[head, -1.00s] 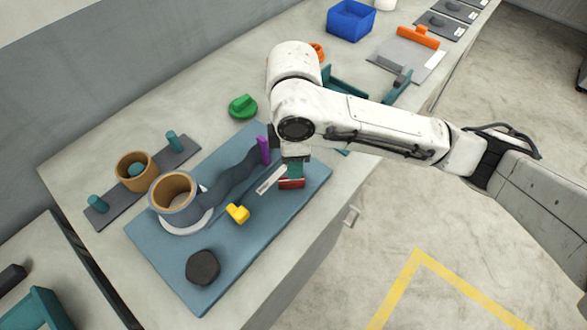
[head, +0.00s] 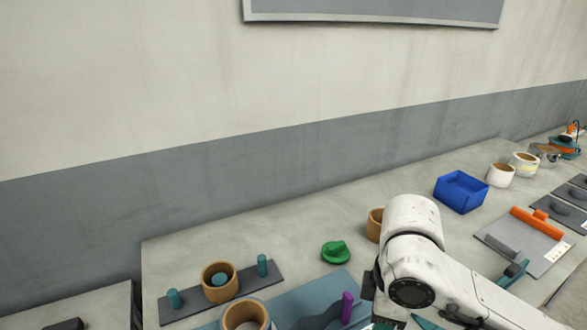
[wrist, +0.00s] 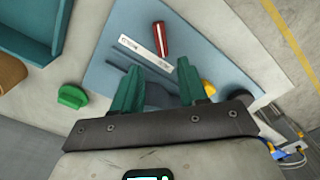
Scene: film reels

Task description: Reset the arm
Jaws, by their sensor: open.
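My gripper shows in the wrist view (wrist: 160,82) as two teal fingers spread apart with nothing held between them. It is above the blue-grey mat (wrist: 108,58). A red block (wrist: 161,38) and a white labelled strip (wrist: 143,50) lie on the mat beyond the fingertips. A yellow piece (wrist: 209,88) shows beside the right finger. In the head view my white arm (head: 425,265) enters from the lower right, and its gripper end is mostly cut off by the bottom edge.
A green knob (head: 335,252), a purple piece (head: 347,307), tan cups (head: 221,282), a blue bin (head: 461,191) and a grey board with an orange handle (head: 537,223) are around my arm. A grey wall stands behind the bench. Open floor shows at right in the wrist view.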

